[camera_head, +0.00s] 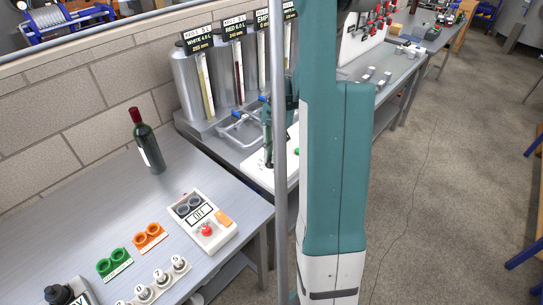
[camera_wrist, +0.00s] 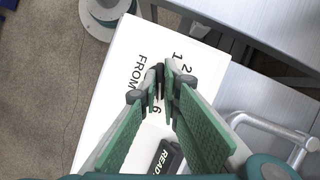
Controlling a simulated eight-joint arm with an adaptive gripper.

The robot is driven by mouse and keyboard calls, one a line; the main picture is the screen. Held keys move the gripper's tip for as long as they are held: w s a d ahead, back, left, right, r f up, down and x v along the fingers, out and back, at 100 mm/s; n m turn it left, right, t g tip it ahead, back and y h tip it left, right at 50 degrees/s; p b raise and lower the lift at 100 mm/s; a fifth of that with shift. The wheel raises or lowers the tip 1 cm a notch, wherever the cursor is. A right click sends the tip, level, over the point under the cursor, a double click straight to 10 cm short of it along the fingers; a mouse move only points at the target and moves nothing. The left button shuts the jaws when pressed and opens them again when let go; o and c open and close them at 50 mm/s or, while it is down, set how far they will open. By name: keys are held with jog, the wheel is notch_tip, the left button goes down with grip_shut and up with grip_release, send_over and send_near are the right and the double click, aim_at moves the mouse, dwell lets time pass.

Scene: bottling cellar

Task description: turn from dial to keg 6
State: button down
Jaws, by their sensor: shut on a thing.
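A white panel (camera_wrist: 125,65) lies below my gripper in the wrist view, printed with "FROM" and numbers, with 1, 2 and 6 readable. My gripper (camera_wrist: 161,78) is over it, its two green fingers closed in on a small dark knob (camera_wrist: 160,84), which seems to be the from dial. The fingertips cover most of the knob, so where it points cannot be told. A black plate (camera_wrist: 166,157) reading "READ..." is partly cut off. In the head view, a strip of the white panel (camera_head: 255,171) shows beside my arm. Several steel kegs (camera_head: 187,82) with black labels stand behind.
A bent metal tube frame (camera_wrist: 270,125) is close right of the panel. Open floor is at right.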

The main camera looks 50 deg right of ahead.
jog(key=c, duration=2.6)
grip_release()
jog(key=shift+o, duration=0.2)
jog(key=v, duration=1.2)
